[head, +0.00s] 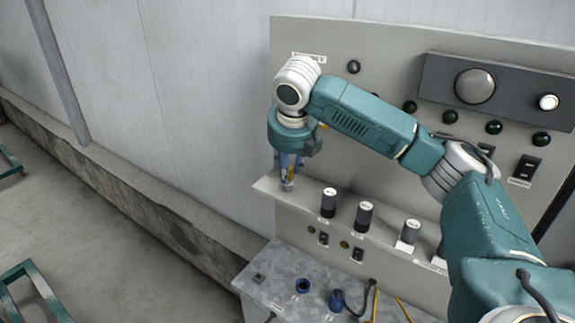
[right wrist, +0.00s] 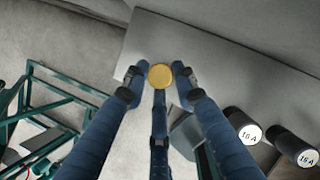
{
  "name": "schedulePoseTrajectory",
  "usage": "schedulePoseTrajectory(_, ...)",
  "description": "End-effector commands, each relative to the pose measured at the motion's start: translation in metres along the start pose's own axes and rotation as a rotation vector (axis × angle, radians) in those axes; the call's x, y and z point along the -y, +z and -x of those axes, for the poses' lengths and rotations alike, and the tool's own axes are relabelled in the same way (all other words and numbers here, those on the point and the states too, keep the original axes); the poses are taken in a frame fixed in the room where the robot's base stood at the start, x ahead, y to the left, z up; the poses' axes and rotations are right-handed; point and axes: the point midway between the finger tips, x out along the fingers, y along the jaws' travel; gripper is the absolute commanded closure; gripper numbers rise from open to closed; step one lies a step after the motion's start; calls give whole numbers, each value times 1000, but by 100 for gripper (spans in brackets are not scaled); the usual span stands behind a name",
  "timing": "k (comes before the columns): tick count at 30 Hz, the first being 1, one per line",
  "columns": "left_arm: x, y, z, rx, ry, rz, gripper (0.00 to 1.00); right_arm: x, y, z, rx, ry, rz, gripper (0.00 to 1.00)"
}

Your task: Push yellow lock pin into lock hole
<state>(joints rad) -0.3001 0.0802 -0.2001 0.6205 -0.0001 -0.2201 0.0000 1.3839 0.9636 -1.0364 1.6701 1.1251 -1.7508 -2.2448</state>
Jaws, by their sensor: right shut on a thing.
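The yellow lock pin (right wrist: 160,76) shows in the right wrist view as a round yellow head between my fingertips. My right gripper (right wrist: 158,78) has blue fingers and is shut on it. In the head view my right gripper (head: 288,180) points down just above the left end of the panel's ledge, with a little yellow showing among the fingers. The lock hole is not visible, and I cannot tell how deep the pin sits. My left gripper is not in view.
The grey control panel (head: 400,65) carries lamps and knobs. Several black-and-white fuses (head: 364,216) stand on the sloping ledge (head: 270,188), right of the gripper. Below, a metal box (head: 275,285) bears blue sockets (head: 302,286) and cables. Green frames (head: 35,285) stand on the floor at left.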

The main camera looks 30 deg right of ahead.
Motion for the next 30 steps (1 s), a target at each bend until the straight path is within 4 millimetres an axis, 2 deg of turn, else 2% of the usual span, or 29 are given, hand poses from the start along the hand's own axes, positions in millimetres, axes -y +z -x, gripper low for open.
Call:
schedulePoseTrajectory(12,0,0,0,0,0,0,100,0,-4,-10,-1,-1,0,99)
schedulePoseTrajectory(13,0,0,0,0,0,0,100,0,-4,-10,0,0,0,71)
schedulePoseTrajectory(16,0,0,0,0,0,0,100,0,-4,-9,0,0,0,51)
schedulePoseTrajectory(26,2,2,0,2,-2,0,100,0,-4,-8,0,0,0,51)
schedulePoseTrajectory(30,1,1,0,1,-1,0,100,-1,-3,7,2,1,0,51)
